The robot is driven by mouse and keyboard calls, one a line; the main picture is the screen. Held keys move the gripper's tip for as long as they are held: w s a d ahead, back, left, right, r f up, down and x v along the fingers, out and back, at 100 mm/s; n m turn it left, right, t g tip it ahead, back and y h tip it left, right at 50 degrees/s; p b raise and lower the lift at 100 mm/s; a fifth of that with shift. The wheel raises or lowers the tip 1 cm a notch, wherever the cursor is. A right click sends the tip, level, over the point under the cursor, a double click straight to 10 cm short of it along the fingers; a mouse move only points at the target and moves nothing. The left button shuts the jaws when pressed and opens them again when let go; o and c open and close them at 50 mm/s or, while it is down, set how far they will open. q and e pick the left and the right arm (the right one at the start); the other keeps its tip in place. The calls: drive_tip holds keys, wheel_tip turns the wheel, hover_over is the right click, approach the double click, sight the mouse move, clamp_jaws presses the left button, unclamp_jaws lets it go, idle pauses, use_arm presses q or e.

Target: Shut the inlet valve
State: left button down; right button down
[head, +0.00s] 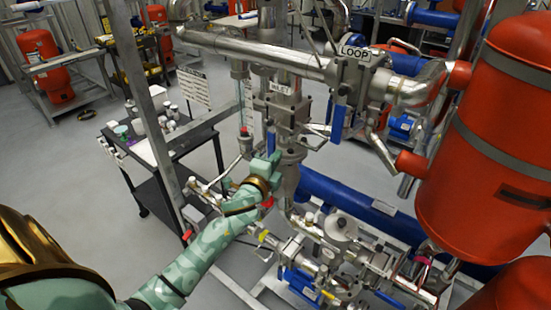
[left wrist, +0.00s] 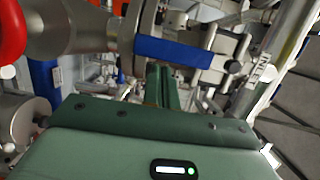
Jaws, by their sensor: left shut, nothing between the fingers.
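The inlet valve (head: 290,108) is a grey metal body on the vertical pipe, below a small white tag that seems to read INLET (head: 281,88). Its blue lever (head: 271,140) hangs down on the left side in the head view. In the left wrist view the blue lever (left wrist: 175,52) lies across the picture, just beyond my fingertips. The INLET tag (left wrist: 257,69) shows to its right. My left gripper (head: 274,158) is shut and empty, close by the lever's lower end. In the wrist view its fingers (left wrist: 162,72) are together; whether they touch the lever I cannot tell.
A second valve under a LOOP sign (head: 355,53) has its own blue lever (head: 338,122) to the right. A red tank (head: 490,150) stands at the right. A dark cart (head: 180,150) stands at the left. Pipes and small valves crowd below my forearm.

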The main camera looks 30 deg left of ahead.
drive_tip(key=shift+a, duration=0.2)
use_arm(q)
drive_tip(key=shift+a+f+m+b, duration=0.1)
drive_tip(key=shift+a+m+b, duration=0.15)
drive_tip(key=shift+m+b, duration=0.05)
use_arm(e)
drive_tip(key=shift+a+f, duration=0.1)
drive_tip(key=shift+f, duration=0.2)
